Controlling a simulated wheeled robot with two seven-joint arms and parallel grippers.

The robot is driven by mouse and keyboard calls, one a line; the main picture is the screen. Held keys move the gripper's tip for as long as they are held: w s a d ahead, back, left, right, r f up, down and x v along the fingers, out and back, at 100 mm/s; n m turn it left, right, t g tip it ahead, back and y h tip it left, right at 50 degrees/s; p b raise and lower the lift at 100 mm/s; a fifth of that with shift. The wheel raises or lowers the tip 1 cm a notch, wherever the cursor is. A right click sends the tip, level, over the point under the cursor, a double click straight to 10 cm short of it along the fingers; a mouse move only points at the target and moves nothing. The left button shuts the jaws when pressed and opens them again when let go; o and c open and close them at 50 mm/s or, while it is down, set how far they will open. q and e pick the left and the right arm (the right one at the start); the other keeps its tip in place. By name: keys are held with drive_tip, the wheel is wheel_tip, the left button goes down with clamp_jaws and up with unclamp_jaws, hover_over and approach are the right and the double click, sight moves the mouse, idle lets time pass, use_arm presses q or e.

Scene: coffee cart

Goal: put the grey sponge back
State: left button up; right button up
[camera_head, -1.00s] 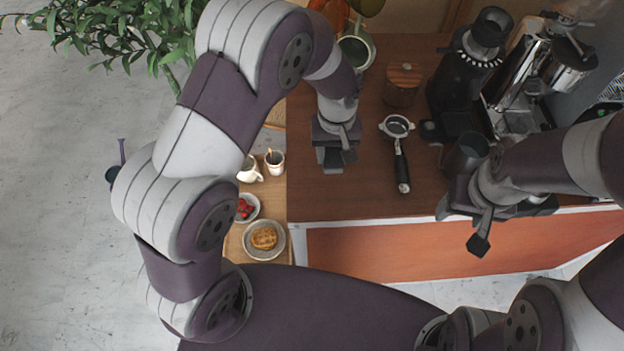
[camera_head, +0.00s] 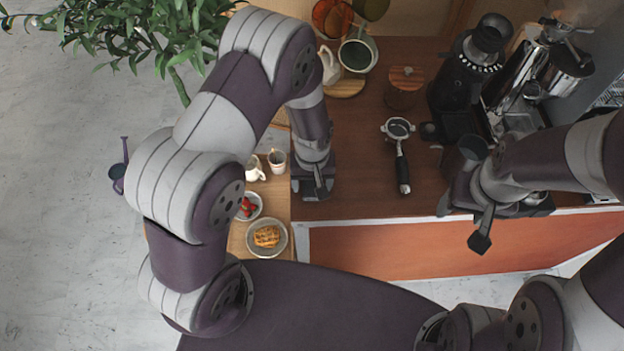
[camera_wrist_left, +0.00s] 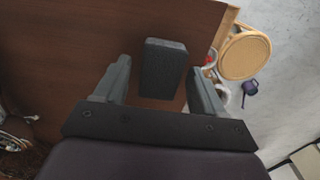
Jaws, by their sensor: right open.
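The grey sponge (camera_wrist_left: 164,68) shows as a dark block in the left wrist view, on the brown counter (camera_head: 350,195). My left gripper (camera_head: 314,188) is over the counter's front left part. In the left wrist view my left gripper (camera_wrist_left: 160,88) is open, with a finger on either side of the sponge and a visible gap on the left side. In the head view I cannot make out the sponge under the gripper. My right gripper (camera_head: 499,219) is open and empty at the counter's front edge on the right.
A portafilter (camera_head: 401,155) lies right of my left gripper. A grinder (camera_head: 467,75) and an espresso machine (camera_head: 530,80) stand at the back right. A side table at left holds cups and a plate of waffles (camera_head: 266,236). The counter between portafilter and left gripper is clear.

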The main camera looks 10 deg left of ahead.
sight(312, 184)
use_arm(q)
drive_tip(key=shift+w, duration=0.1)
drive_tip(key=shift+r, duration=0.7)
wheel_tip(312, 184, up, 10)
drive_tip(key=r+b, duration=0.1)
drive_tip(key=b, duration=0.1)
drive_tip(key=s+a+r+m+t, duration=0.1)
drive_tip(key=s+a+r+m, duration=0.2)
drive_tip(key=s+a, duration=0.4)
drive_tip(key=shift+s+a+r, duration=0.15)
drive_tip(key=shift+s+r, duration=0.05)
drive_tip(key=shift+s, duration=0.55)
